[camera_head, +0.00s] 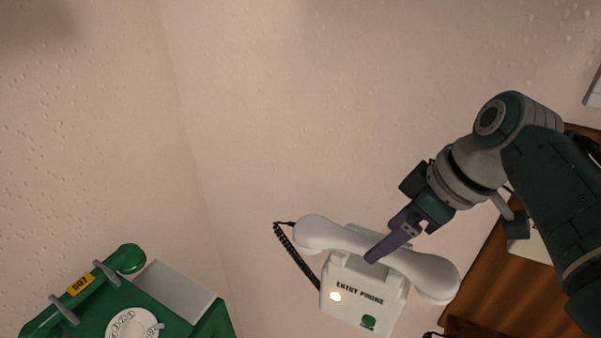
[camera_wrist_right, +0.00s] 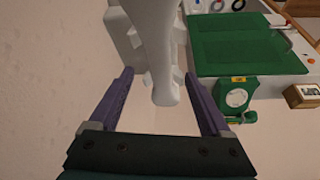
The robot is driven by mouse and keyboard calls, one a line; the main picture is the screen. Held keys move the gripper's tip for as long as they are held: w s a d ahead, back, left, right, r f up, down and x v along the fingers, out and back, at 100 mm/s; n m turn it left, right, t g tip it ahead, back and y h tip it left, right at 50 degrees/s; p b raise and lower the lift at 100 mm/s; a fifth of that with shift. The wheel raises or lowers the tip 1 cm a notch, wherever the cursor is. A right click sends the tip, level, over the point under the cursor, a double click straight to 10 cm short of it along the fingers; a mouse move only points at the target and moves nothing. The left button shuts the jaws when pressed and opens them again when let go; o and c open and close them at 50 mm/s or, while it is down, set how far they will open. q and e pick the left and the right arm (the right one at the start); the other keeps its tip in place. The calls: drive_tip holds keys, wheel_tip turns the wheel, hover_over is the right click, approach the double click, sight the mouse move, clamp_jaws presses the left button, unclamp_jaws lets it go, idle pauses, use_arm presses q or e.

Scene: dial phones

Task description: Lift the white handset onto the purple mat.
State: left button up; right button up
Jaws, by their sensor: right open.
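The white handset (camera_head: 425,272) lies across the top of the white entry phone (camera_head: 365,298), with a dark coiled cord at its left end. My right gripper (camera_head: 376,252) is at the handset's middle in the head view. In the right wrist view the open purple fingers (camera_wrist_right: 159,76) stand on either side of the handset (camera_wrist_right: 155,40), with gaps beside it. I cannot tell whether a finger touches it. No purple mat is seen in either view, and my left gripper is not in view.
A green dial phone (camera_head: 95,305) with its green handset is at the lower left, and it also shows in the right wrist view (camera_wrist_right: 232,113). A green mat (camera_wrist_right: 230,48) lies on a pale surface there, near a small wooden box (camera_wrist_right: 303,95). Brown wood (camera_head: 490,295) is at the right.

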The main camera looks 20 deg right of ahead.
sight(374, 244)
drive_tip(key=shift+x, duration=2.15)
drive_tip(key=shift+w+a+r, duration=0.1)
drive_tip(key=shift+a, duration=0.05)
clamp_jaws()
